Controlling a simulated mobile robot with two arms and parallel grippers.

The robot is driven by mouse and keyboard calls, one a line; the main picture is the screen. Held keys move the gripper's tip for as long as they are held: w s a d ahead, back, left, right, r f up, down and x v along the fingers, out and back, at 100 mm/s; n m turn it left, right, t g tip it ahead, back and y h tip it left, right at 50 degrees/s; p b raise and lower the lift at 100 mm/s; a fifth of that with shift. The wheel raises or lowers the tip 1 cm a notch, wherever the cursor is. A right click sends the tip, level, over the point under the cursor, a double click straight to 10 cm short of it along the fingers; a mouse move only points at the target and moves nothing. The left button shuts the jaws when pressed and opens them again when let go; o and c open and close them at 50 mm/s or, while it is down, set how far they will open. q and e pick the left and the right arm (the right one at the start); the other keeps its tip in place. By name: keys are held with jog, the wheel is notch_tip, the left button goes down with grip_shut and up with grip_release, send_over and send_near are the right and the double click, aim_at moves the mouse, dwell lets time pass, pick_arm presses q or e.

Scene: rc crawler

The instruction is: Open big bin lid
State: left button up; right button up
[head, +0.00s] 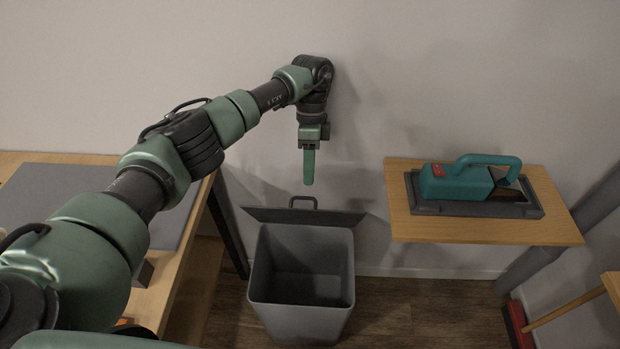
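The big grey bin (270,296) stands on the floor in the middle of the head view, and I see into its dark inside. Its lid (268,214) is open, swung up at the back edge toward the wall. A loop handle (303,200) sticks up from the lid's far edge. My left gripper (309,180) points down above the lid and handle, seemingly apart from them. I see it edge-on, so the gap between its fingers is hidden. My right gripper is not in view.
A wooden shelf (420,235) at right holds a teal-handled tool (460,180) on a dark tray (428,210). A wooden table (190,235) stands at left under my arm. A red broom (518,322) is at lower right. Floor right of the bin is clear.

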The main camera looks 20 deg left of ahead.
pick_arm(q)
notch_tip(320, 180, up, 17)
jog(key=s, duration=0.1)
jog(key=shift+d+f, duration=0.2)
jog(key=shift+d, duration=0.05)
